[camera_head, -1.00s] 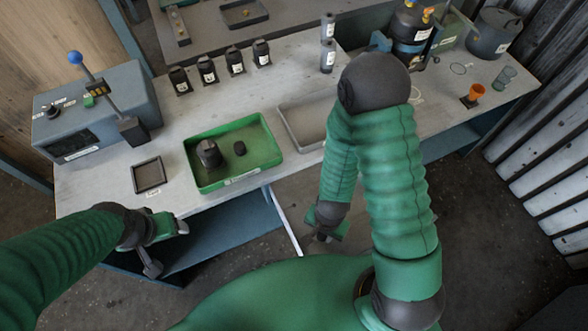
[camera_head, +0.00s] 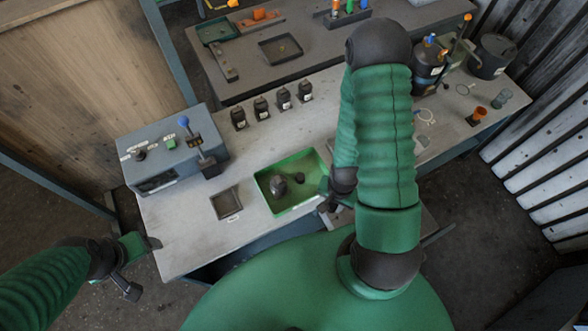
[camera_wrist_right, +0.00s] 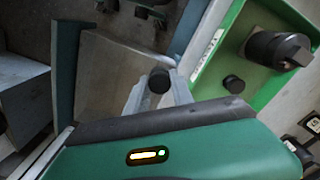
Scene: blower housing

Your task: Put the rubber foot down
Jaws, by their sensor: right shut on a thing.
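My right gripper (camera_wrist_right: 158,90) is shut on a small dark round rubber foot (camera_wrist_right: 159,78). It holds the foot outside the green tray, to the left of its wall in the right wrist view. The green tray (camera_wrist_right: 214,62) holds a black cylindrical part (camera_wrist_right: 278,47) and another small dark foot (camera_wrist_right: 233,84). In the head view the tray (camera_head: 300,208) lies on the bench, and my right gripper (camera_head: 333,202) is at its right front corner, with the held foot not clearly visible. My left gripper (camera_head: 144,266) is open and empty, off the bench's left front.
A small square dark tray (camera_head: 226,203) lies left of the green tray. My right arm hides part of the bench.

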